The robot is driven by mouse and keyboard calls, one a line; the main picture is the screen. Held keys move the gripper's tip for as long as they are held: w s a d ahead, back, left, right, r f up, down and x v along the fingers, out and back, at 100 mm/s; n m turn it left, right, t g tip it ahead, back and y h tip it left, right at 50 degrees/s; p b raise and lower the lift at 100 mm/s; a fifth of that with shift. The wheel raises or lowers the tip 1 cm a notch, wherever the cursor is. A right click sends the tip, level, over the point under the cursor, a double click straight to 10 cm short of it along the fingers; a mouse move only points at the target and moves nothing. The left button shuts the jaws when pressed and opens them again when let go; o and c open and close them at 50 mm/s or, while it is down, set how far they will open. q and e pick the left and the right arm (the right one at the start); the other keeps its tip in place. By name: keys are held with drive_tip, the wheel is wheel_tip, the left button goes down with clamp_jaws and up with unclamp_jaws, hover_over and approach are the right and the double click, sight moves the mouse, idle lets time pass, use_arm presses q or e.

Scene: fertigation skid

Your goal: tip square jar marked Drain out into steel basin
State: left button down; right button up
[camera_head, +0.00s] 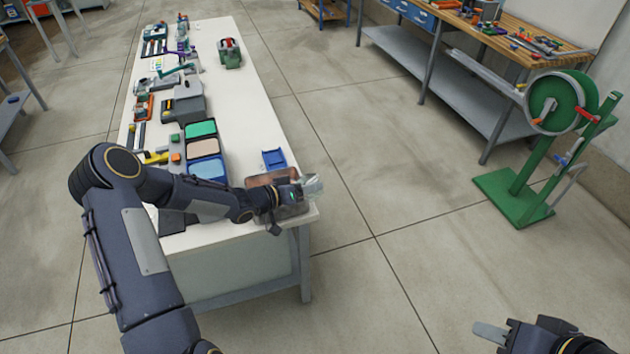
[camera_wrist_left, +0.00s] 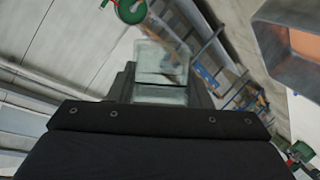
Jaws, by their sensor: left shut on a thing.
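A clear square jar (camera_head: 313,185) is held in my left gripper (camera_head: 296,190), at the near right end of the white table. The jar also shows in the left wrist view (camera_wrist_left: 162,65), between the fingers; no marking on it is readable, and I cannot tell its exact tilt. The steel basin (camera_head: 294,211), brownish inside, sits on the table corner below and beside this gripper, partly hidden by it. The basin's grey wall (camera_wrist_left: 268,50) shows at the upper right of the left wrist view. My right gripper (camera_head: 490,335) is at the lower right, away from the table; its opening is unclear.
A small blue tray (camera_head: 274,159) lies just behind the basin. Bins with green, tan and blue contents (camera_head: 204,148) stand left of it. A green and red device (camera_head: 230,53) is farther back. A green reel stand (camera_head: 545,150) stands on the floor at right.

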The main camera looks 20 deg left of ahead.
use_arm(q)
drive_tip(key=shift+d+m+b, duration=0.2)
drive_tip(key=shift+m+b, duration=0.1)
drive_tip(key=shift+b, duration=0.1)
drive_tip(key=m+y+b, duration=0.1)
drive_tip(key=b, duration=0.2)
drive_tip(key=d+r+m+b, duration=0.1)
drive_tip(key=b, duration=0.2)
drive_tip(key=s+m+y+b, duration=0.1)
drive_tip(key=b, duration=0.3)
drive_tip(key=shift+d+r+m+t+y, duration=0.2)
drive_tip(key=shift+r+m+t+y, duration=0.1)
drive_tip(key=shift+r, duration=0.05)
drive_tip(key=shift+d+r+m+b, duration=0.1)
drive_tip(key=shift+r+m+b, duration=0.3)
drive_tip(key=shift+b, duration=0.4)
